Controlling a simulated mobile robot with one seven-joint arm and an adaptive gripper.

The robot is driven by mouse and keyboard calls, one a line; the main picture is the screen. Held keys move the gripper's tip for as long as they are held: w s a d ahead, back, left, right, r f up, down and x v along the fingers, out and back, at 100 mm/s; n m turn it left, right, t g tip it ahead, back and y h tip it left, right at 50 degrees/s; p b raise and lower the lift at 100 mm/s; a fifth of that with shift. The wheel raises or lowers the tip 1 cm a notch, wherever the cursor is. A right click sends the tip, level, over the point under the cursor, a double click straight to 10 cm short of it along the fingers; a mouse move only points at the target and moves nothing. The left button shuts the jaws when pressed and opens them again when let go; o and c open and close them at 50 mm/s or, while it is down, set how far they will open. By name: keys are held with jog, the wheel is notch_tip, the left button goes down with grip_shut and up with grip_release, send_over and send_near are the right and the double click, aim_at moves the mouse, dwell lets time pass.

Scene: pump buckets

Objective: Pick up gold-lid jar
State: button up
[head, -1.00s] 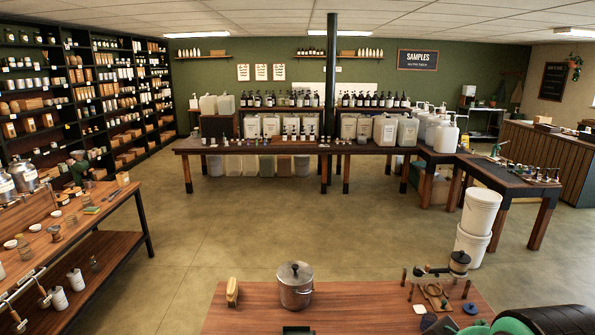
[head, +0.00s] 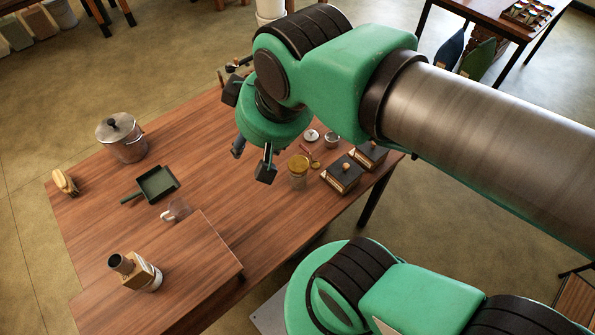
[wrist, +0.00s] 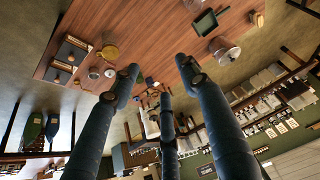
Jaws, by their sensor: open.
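The gold-lid jar (head: 298,172) stands upright on the wooden table, a clear jar with a round gold lid. It also shows in the wrist view (wrist: 109,52), at the upper left beyond the fingers. My gripper (head: 252,157) is open and empty, above the table and to the left of the jar in the head view. In the wrist view my gripper (wrist: 160,80) shows its dark fingers spread apart, with no object between them. The jar is apart from the fingers.
Two dark boxes (head: 342,174) sit right of the jar, with a small metal cup (head: 332,140) and a white lid (head: 311,135) behind. A green pan (head: 158,184), steel pot (head: 121,138), brush (head: 65,182) and glass mug (head: 178,211) stand left. The table's middle is clear.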

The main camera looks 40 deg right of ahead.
jog(key=o, duration=0.7)
jog(key=m+g+p, duration=0.2)
jog(key=m+g, duration=0.4)
jog(key=m, duration=0.1)
send_over(299, 164)
notch_tip(299, 164, down, 34)
jog(key=shift+w+f, duration=0.1)
jog(key=shift+w, duration=0.05)
jog(key=shift+f, duration=0.1)
